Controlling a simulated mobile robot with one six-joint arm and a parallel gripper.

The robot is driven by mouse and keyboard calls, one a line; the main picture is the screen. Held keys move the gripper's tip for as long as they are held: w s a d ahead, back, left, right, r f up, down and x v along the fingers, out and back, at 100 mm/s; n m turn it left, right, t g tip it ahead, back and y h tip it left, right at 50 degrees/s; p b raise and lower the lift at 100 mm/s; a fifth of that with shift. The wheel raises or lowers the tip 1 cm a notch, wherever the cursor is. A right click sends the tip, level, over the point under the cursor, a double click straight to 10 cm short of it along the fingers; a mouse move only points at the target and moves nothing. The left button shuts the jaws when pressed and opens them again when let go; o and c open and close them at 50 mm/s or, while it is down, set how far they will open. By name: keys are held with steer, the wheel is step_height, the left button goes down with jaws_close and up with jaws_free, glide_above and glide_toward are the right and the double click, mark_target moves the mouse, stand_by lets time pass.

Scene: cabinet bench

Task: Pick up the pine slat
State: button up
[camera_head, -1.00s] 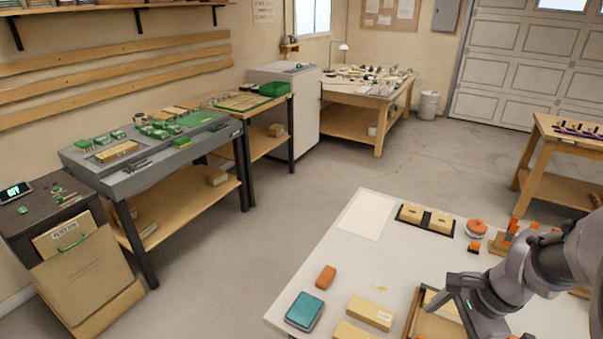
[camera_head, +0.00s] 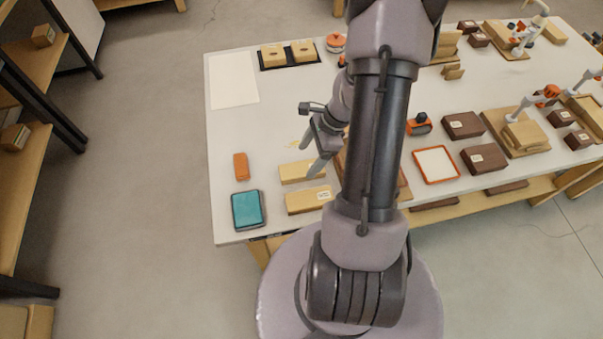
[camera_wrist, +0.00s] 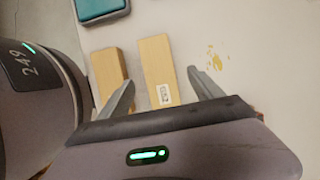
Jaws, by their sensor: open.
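Two pale wooden bars lie side by side on the white table; I cannot tell by looks which is the pine slat. The farther bar (camera_head: 297,172) is partly hidden by my gripper (camera_head: 311,157). The nearer bar (camera_head: 303,202) has a white label at its right end. In the wrist view my gripper (camera_wrist: 161,80) is open and empty. Its fingers straddle the labelled end of the farther bar (camera_wrist: 157,62), without visible contact. The nearer bar (camera_wrist: 107,72) is beside the left finger, which covers part of it.
A teal box (camera_head: 247,210) and an orange block (camera_head: 241,166) lie left of the bars. A yellow stain (camera_wrist: 215,60) marks the table beside the farther bar. A white sheet (camera_head: 233,79) lies at the back left. A wooden tray (camera_head: 404,182) is partly behind my arm.

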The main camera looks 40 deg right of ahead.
mark_target(303, 168)
steer(key=b+x, duration=0.1)
steer(key=x, duration=0.1)
steer(key=b+x, duration=0.1)
steer(key=x, duration=0.2)
steer(key=shift+s+d+f, duration=0.15)
steer(key=shift+s, duration=0.05)
steer(key=shift+c, duration=0.3)
